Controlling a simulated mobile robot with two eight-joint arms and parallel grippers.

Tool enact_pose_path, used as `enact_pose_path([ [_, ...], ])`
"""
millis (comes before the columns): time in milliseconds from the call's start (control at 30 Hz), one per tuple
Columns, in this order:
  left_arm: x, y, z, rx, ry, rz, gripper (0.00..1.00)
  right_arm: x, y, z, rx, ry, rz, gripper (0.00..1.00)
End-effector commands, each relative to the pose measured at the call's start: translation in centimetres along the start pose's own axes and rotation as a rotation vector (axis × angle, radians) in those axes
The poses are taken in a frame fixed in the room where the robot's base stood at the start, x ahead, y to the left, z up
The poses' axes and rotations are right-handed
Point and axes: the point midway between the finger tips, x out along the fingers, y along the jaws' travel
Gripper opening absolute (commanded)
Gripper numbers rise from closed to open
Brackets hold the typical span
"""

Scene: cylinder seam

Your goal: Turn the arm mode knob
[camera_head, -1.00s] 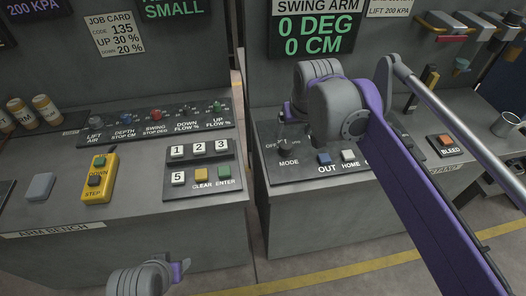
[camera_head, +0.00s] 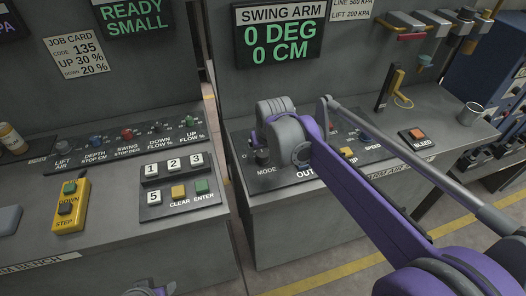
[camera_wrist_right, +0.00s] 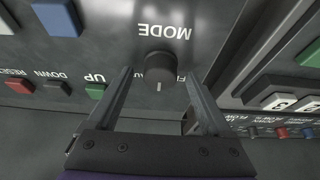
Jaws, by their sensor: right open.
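The dark round MODE knob (camera_head: 262,157) is on the panel of the right-hand bench, partly covered by my right gripper in the head view. In the right wrist view the knob (camera_wrist_right: 159,68) shows whole, with a pale pointer line, beside the upside-down MODE label. My right gripper (camera_wrist_right: 158,75) is open, its two fingers on either side of the knob with gaps to it. Its fingertips are hard to make out in the head view. My left gripper (camera_head: 150,289) shows only in part at the bottom edge; its fingers cannot be made out.
The swing arm display (camera_head: 281,34) reads 0 DEG and 0 CM. Buttons sit close to the knob, among them a blue one (camera_wrist_right: 57,17) and a green one (camera_wrist_right: 95,91). A keypad (camera_head: 178,185) and a yellow step pendant (camera_head: 69,207) are on the left bench.

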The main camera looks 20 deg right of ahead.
Motion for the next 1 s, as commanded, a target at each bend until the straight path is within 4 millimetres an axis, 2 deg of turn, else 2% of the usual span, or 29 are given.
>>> enact_pose_path([
  [100, 0.00, 0.00, 0.00, 0.000, 0.000, 0.000, 0.53, -0.02, 0.00, 0.00, 0.000, 0.000, 0.000, 0.84],
  [567, 0.00, 0.00, 0.00, 0.000, 0.000, 0.000, 0.53, -0.06, 0.00, 0.01, 0.000, 0.000, 0.000, 0.01],
  [1000, -0.31, 0.00, -0.21, 0.000, 0.001, 0.000, 0.53, -0.11, 0.12, -0.04, -0.091, 0.000, -0.037, 0.00],
])
